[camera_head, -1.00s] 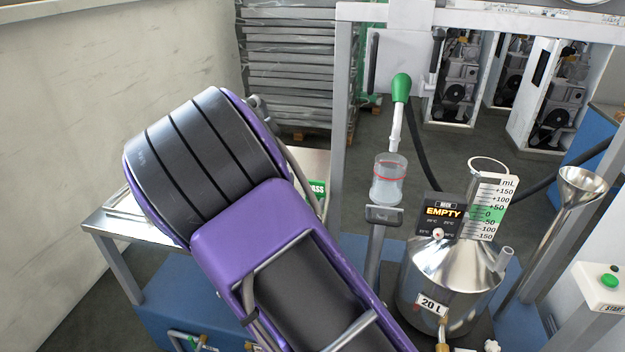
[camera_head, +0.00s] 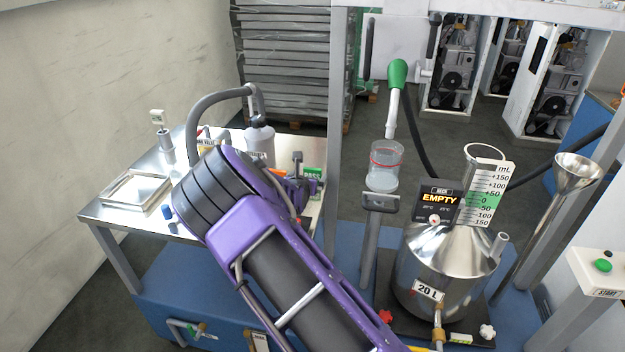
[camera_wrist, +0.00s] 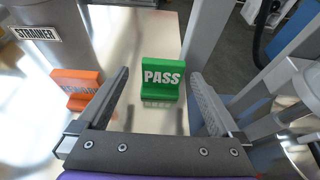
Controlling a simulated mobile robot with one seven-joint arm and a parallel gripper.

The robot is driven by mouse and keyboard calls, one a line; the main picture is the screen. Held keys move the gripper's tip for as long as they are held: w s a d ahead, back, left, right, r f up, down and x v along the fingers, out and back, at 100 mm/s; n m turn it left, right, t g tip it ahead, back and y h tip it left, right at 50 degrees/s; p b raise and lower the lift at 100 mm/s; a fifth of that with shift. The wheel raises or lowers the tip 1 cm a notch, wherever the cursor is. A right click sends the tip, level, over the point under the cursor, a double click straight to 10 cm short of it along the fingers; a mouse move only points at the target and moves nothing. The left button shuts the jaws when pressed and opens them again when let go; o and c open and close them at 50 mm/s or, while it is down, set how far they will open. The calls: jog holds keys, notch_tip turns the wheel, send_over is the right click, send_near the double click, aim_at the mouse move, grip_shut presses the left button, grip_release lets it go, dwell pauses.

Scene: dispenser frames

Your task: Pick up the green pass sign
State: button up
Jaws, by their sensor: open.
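The green pass sign (camera_wrist: 162,78) stands upright on the steel table, with white PASS lettering facing the wrist camera. In the head view a small part of the green sign (camera_head: 313,173) shows just right of my gripper. My gripper (camera_wrist: 160,90) is open and empty in the wrist view. Its two fingers point toward the sign, one on each side of it in the picture. The sign appears slightly beyond the fingertips; I cannot tell the exact gap. In the head view my arm hides most of the gripper.
An orange sign (camera_wrist: 78,88) stands left of the green one, close to the left finger. A grey strainer container (camera_wrist: 45,35) is behind it. A metal frame post (camera_wrist: 206,40) rises at the right. The table (camera_head: 120,222) holds a shallow tray (camera_head: 135,191) at its left.

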aim_at(312, 173)
jog(key=shift+x, duration=1.85)
jog(key=shift+d, duration=0.1)
jog(key=c, duration=1.3)
jog(key=shift+c, duration=0.5)
jog(key=shift+r, duration=0.1)
